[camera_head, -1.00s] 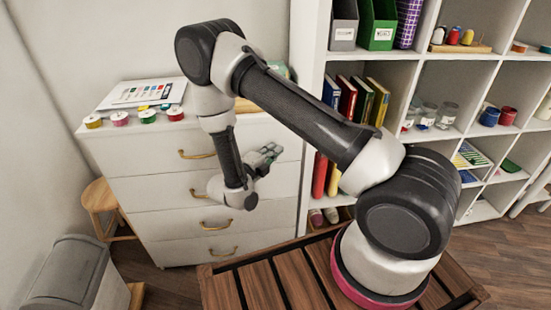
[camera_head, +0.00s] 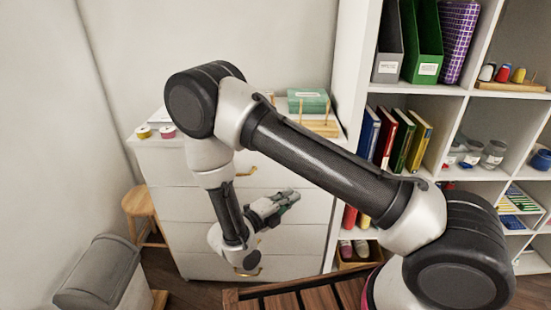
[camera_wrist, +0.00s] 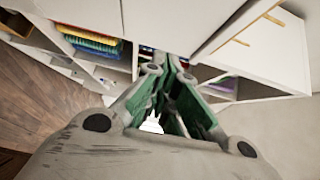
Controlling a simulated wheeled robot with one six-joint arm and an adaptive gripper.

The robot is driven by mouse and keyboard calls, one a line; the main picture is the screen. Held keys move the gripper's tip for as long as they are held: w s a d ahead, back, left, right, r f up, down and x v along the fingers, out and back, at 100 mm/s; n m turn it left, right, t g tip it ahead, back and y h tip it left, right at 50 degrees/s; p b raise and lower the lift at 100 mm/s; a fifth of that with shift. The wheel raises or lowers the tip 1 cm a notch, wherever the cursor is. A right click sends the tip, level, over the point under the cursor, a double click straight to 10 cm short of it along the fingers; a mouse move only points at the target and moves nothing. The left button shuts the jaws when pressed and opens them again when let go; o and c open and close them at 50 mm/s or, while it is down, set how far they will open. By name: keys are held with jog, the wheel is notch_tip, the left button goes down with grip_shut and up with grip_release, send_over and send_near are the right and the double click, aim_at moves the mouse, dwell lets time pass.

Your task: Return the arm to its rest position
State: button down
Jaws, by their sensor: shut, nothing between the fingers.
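My gripper (camera_head: 284,202) is in front of the white drawer cabinet (camera_head: 300,238), with my arm folded up and over toward it in the head view. The fingers point to the right, and no object is seen in them. In the wrist view my gripper (camera_wrist: 170,70) has its green-padded fingers close together at the tips. The gripper looks apart from the drawer fronts, though the exact gap cannot be told.
A white cube shelf (camera_head: 352,80) with books and binders stands right of the cabinet. A grey bin (camera_head: 98,272) and a wooden stool (camera_head: 138,203) stand at the left. Ribbon spools (camera_head: 167,131) and a green box (camera_head: 308,100) sit on the cabinet top.

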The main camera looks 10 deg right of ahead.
jog(key=s+d+m+g+h, duration=0.1)
jog(key=s+d+m+g, duration=0.45)
jog(key=m, duration=0.45)
jog(key=s+d+r+m+y, duration=0.4)
jog(key=s+r+m+y, duration=0.1)
jog(key=r+m, duration=0.5)
jog(key=s+d+r+m+y, duration=0.5)
jog(key=s+r+m, duration=0.1)
jog(key=r+m, duration=0.5)
jog(key=s+d+r+m+y, duration=0.4)
jog(key=s+r+m+y, duration=0.1)
jog(key=r+m, duration=0.6)
jog(key=shift+s+d+m+y, duration=0.2)
jog(key=shift+d+m+y, duration=0.1)
jog(key=shift+y, duration=0.2)
